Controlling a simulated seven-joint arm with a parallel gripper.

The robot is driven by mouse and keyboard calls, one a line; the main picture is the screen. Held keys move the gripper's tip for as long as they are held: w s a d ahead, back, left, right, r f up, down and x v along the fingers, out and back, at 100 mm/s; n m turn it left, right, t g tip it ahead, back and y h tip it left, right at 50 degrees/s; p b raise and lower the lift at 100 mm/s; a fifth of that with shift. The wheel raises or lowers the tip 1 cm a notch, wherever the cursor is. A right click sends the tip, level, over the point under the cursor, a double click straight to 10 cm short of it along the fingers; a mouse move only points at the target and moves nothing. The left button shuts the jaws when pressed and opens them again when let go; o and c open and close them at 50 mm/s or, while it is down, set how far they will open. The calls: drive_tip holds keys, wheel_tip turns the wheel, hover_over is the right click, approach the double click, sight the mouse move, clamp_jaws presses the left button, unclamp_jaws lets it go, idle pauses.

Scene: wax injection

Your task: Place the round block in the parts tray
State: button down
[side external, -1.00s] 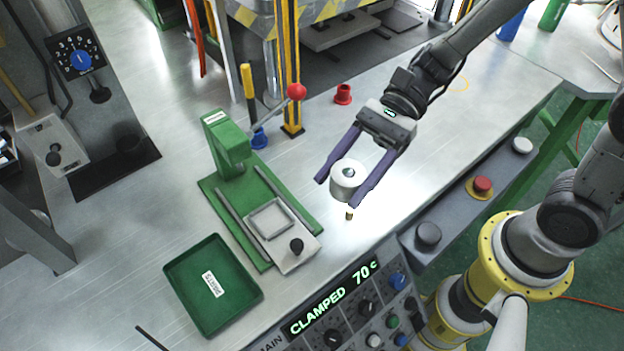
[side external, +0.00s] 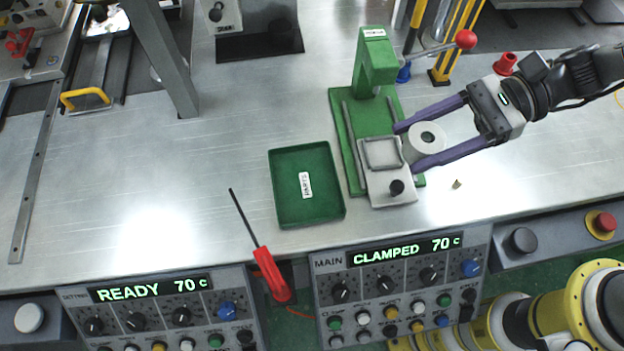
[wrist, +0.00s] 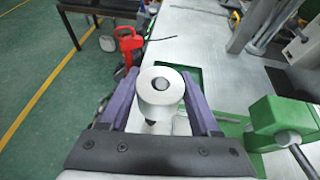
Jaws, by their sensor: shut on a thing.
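The round block (side external: 427,139) is a white-grey cylinder with a dark hole in its top. My gripper (side external: 405,148) has long purple fingers shut on it, one on each side, and holds it near the right edge of the green clamp fixture. In the wrist view the round block (wrist: 161,88) sits upright between the fingers. The parts tray (side external: 289,212) is a shallow green tray labelled PARTS, left of the fixture. It looks empty. In the wrist view, part of the parts tray (wrist: 196,76) shows behind the block.
The green fixture (side external: 374,72), with a grey sliding plate and black knob (side external: 397,187), stands between block and tray. A lever with a red ball (side external: 465,39) rises behind. A red-handled screwdriver (side external: 270,275) lies at the front edge. The table left of the tray is clear.

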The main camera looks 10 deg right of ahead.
sight(275, 193)
drive_tip(key=s+a+n+g, duration=0.1)
drive_tip(key=s+a, duration=0.2)
drive_tip(key=a, duration=0.1)
drive_tip(key=shift+g, duration=0.3)
drive_tip(key=w+a+f, duration=0.2)
drive_tip(key=a+f, duration=0.1)
drive_tip(key=a, duration=0.1)
drive_tip(key=w+a+f, duration=0.2)
drive_tip(key=a+f, duration=0.1)
drive_tip(key=f, duration=0.1)
drive_tip(key=w+a+f, duration=0.3)
drive_tip(key=a, duration=0.1)
drive_tip(key=shift+w+a+f, duration=0.1)
drive_tip(key=shift+a+f, duration=0.1)
drive_tip(key=shift+a, duration=0.1)
drive_tip(key=shift+f, duration=1.6)
drive_tip(key=shift+f, duration=0.1)
drive_tip(key=shift+c, duration=0.6)
unclamp_jaws()
drive_tip(key=shift+f, duration=0.1)
